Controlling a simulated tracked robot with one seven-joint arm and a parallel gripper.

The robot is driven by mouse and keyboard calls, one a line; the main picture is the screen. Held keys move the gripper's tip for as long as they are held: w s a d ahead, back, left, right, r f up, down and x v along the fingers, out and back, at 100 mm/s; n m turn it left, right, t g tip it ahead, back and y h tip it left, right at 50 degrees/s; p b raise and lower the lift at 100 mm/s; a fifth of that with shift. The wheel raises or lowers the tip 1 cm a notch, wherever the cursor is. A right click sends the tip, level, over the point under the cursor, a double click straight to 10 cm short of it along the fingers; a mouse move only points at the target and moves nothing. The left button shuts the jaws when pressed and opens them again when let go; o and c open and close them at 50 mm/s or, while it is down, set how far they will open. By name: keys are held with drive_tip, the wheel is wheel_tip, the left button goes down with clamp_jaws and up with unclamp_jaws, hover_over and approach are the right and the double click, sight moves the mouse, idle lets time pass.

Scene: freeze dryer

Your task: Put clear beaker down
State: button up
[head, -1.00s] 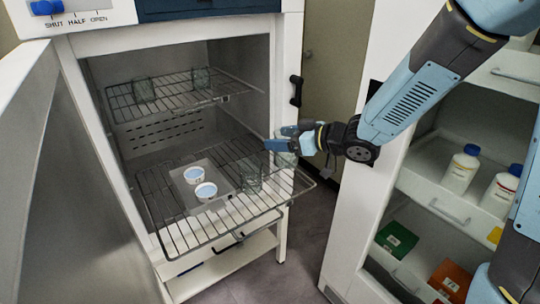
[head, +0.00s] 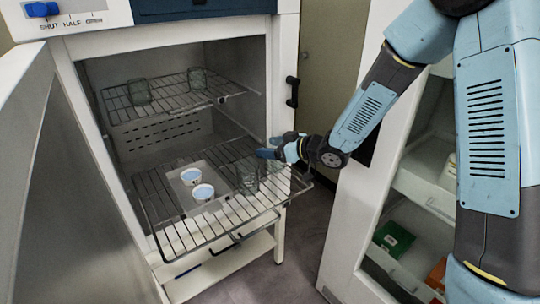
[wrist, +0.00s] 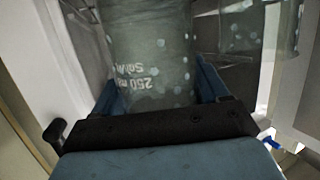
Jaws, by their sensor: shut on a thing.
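My gripper (head: 269,149) is at the right side of the lower wire rack (head: 166,226), which is pulled partly out of the freeze dryer. It is shut on a clear beaker (wrist: 150,45), which fills the middle of the wrist view between the fingers and carries upside-down "250 mL" print. In the head view the fingers mostly hide this beaker. I cannot tell whether its base touches the rack. Another clear beaker (head: 247,178) stands on the rack just left of my gripper.
Two white cups with blue contents (head: 203,193) sit on a plate in the lower rack. Two beakers (head: 139,92) stand on the upper rack (head: 170,103). The open dryer door (head: 65,200) is at left; a shelved cabinet (head: 410,190) stands at right.

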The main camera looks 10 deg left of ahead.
drive_tip(key=shift+f, duration=1.35)
drive_tip(key=shift+f, duration=0.15)
drive_tip(key=o, duration=1.1)
drive_tip(key=v, duration=1.2)
